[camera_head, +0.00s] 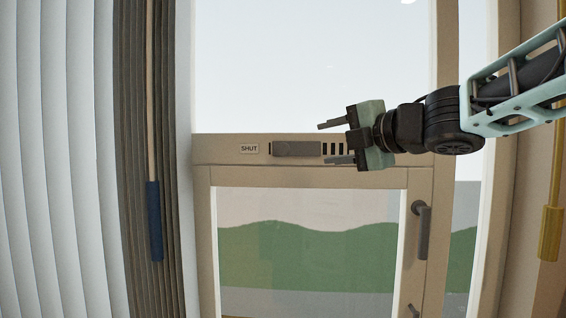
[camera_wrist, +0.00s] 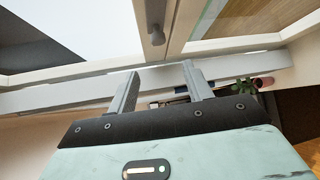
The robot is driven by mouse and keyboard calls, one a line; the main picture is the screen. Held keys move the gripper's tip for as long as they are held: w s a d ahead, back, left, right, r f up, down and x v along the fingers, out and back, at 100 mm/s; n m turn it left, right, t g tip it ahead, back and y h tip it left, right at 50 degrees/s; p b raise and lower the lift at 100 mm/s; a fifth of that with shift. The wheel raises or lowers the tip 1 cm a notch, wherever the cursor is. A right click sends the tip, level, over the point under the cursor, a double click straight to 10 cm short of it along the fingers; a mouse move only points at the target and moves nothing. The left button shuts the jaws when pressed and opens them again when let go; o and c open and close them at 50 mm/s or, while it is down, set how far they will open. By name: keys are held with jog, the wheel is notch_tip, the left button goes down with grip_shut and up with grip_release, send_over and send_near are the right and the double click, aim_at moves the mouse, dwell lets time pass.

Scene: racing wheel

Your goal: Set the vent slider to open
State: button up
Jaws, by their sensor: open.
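The vent slider (camera_head: 290,149) is a grey-brown bar on the beige window rail. It sits at the left of its track, beside the SHUT label (camera_head: 249,148). Dark vent slots (camera_head: 335,149) show to its right. Any label further right is hidden behind my arm or out of sight. My gripper (camera_head: 325,143) is open and empty, its two fingers pointing left, one above the other, in front of the slots near the slider's right end. Contact cannot be told. The wrist view shows both fingers apart (camera_wrist: 160,90) with nothing between them; the slider cannot be made out there.
A window handle (camera_head: 423,230) hangs on the frame at lower right. Dark pleated blinds with a blue-ended wand (camera_head: 154,220) hang at left, and a yellow-ended rod (camera_head: 551,230) at far right. The wrist view shows a plant (camera_wrist: 243,86) and a pink pot (camera_wrist: 264,82).

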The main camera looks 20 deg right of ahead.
aim_at(287, 149)
jog(key=b+x, duration=0.1)
jog(key=x, duration=0.4)
jog(key=b+x, duration=0.1)
jog(key=x, duration=0.9)
jog(key=shift+w+d+r+b, duration=0.1)
jog(key=shift+w+d+b, duration=0.05)
jog(key=shift+w+b, duration=0.3)
